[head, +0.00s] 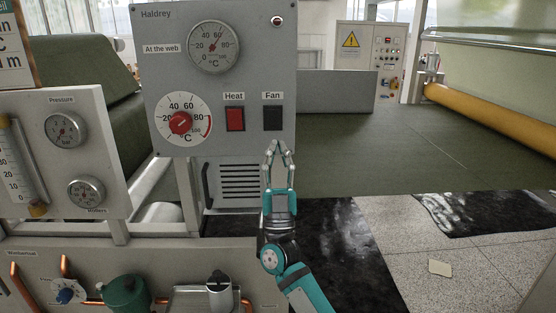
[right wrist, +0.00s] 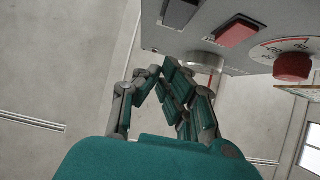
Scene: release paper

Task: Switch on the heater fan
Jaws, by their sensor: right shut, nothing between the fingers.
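The black fan switch (head: 273,118) sits under the label "Fan" on the grey Haldrey control panel (head: 255,60). In the right wrist view the fan switch (right wrist: 180,12) is at the top edge. The red heat switch (head: 235,118) is to its left in the head view, and it also shows in the right wrist view (right wrist: 238,32). My right gripper (head: 278,147) is teal and grey, points up, and has its fingers drawn together with nothing held. Its tips are just below the fan switch in the head view; contact cannot be seen. My left gripper is out of view.
A red temperature knob (head: 180,122) with a dial is left of the switches, and a round gauge (head: 214,46) is above. A green tank (head: 126,296) and copper pipes are at lower left.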

